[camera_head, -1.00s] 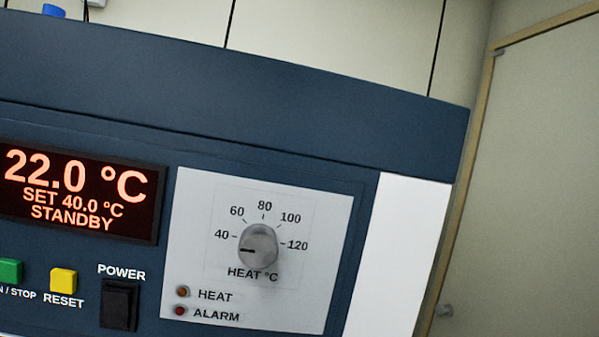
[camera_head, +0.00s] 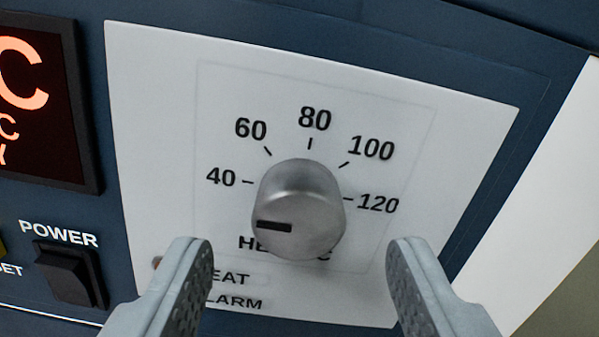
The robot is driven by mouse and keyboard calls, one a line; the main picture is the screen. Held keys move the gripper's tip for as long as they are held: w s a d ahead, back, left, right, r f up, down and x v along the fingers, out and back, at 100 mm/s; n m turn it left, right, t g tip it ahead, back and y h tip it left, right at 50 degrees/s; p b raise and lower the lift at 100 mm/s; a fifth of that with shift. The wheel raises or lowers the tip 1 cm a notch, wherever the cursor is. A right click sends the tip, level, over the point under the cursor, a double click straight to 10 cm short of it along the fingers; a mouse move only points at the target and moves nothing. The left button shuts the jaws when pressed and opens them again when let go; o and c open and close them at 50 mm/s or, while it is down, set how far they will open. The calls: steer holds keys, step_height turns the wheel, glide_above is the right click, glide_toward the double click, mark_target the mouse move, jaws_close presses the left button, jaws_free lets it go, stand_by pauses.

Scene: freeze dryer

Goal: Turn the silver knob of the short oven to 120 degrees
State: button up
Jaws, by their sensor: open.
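The silver knob (camera_head: 300,200) sits on a white dial plate (camera_head: 440,130) of the blue oven panel. Its dark index mark points left, near or a little below the 40 mark. The scale runs 40, 60, 80, 100, 120 clockwise, with 120 (camera_head: 378,204) at the right. My gripper (camera_head: 300,250) is open, one finger at lower left and one at lower right of the knob. Neither finger touches the knob in the picture. The lettering below the knob is partly hidden by the knob and the left finger.
A black power switch (camera_head: 70,272) is left of the plate. The dark display (camera_head: 45,100) with orange characters is cut off at the upper left. The HEAT lamp (camera_head: 157,262) is partly hidden behind my left finger.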

mark_target(297, 236)
steer(key=shift+w+a, duration=0.1)
steer(key=shift+w, duration=1.45)
steer(key=shift+c, duration=0.4)
steer(key=c, duration=0.9)
